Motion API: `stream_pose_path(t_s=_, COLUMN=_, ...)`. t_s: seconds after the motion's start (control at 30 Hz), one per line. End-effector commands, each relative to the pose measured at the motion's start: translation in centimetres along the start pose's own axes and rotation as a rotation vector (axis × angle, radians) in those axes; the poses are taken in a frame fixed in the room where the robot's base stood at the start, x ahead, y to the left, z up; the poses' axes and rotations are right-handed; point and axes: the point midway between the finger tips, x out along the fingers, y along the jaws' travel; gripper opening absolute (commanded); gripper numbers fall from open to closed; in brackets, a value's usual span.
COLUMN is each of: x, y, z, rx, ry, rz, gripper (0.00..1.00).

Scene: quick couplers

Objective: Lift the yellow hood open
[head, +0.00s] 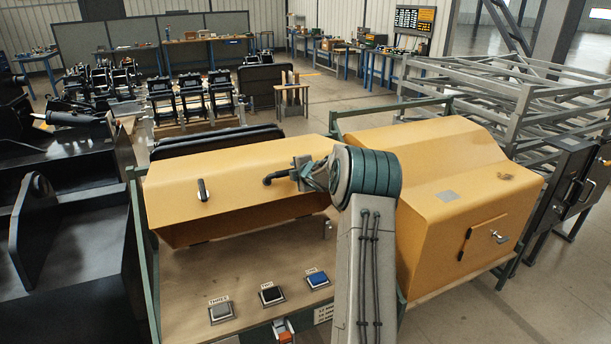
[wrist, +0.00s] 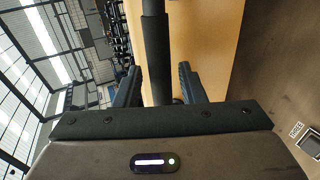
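The yellow hood (head: 235,185) is the long cover at centre left in the head view. Its lower front edge stands clear of the wooden panel, with dark gaps below. It has two dark handles on its face: a left handle (head: 203,190) and a right handle (head: 273,179). My gripper (head: 303,178) is at the right handle, partly hidden by my arm. In the wrist view, the black handle bar (wrist: 155,55) runs between my two open fingers (wrist: 158,85), with a visible gap on the right finger's side. The hood's yellow face (wrist: 205,40) lies behind the bar.
A second yellow housing (head: 445,190) with a small latched door stands right of my arm. Grey metal racks (head: 500,100) stand behind at right.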

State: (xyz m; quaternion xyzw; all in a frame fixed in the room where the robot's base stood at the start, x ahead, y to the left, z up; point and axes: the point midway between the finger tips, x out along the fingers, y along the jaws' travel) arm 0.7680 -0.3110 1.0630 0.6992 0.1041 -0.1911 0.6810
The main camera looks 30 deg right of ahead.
Motion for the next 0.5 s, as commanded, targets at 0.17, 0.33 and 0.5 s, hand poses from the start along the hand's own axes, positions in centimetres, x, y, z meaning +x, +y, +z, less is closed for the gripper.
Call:
stream_pose_path(t_s=0.17, x=-2.9, y=-0.1, z=0.0, rx=-0.001, ry=-0.001, rz=0.002, gripper=0.37)
stream_pose_path(t_s=0.33, x=-5.8, y=-0.1, z=0.0, rx=-0.001, ry=-0.001, rz=0.002, gripper=0.37)
stream_pose_path(t_s=0.5, x=-8.8, y=0.0, z=0.1, rx=-0.001, ry=-0.002, rz=0.002, gripper=0.37)
